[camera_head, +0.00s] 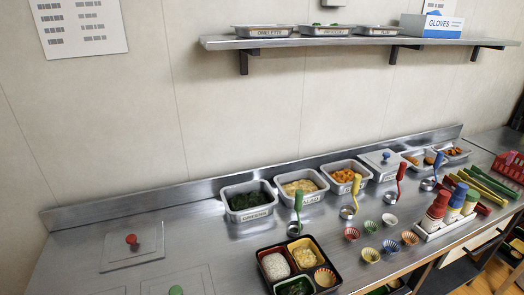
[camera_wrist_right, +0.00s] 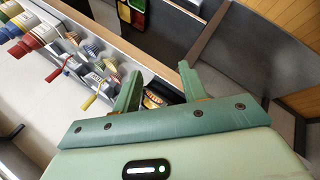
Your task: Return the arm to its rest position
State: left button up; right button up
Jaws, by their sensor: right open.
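My right gripper (camera_wrist_right: 158,92) shows in the right wrist view. Its two green fingers are spread apart. A small container with orange contents (camera_wrist_right: 152,99) shows beyond the gap between them, and I cannot tell its distance. No arm or gripper of mine shows in the head view, and my left gripper is in neither view.
A steel counter (camera_head: 200,240) runs along the wall. On it stand a bento tray (camera_head: 259,262), food pans (camera_head: 248,214), colored cups (camera_head: 370,226), ladles (camera_head: 297,214) and squeeze bottles (camera_head: 437,207). A shelf (camera_head: 300,42) hangs above. In the wrist view, a counter edge (camera_wrist_right: 145,62) lies beyond the gripper.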

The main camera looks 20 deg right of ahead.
jog(key=s+a+f+g+y, duration=0.1)
jog(key=s+a+f, duration=0.15)
jog(key=f, duration=1.05)
jog(key=s+a+f+g+y, duration=0.2)
jog(key=s+f, duration=0.1)
jog(key=f, duration=1)
jog(key=s+f+m+g+y, duration=0.1)
jog(key=s+f+m+g, duration=0.1)
jog(key=s+f, duration=1.2)
jog(key=s+m, duration=0.1)
jog(key=s, duration=0.3)
jog(key=shift+s+g, duration=0.15)
jog(key=shift+g, duration=0.15)
jog(key=shift+d, duration=0.1)
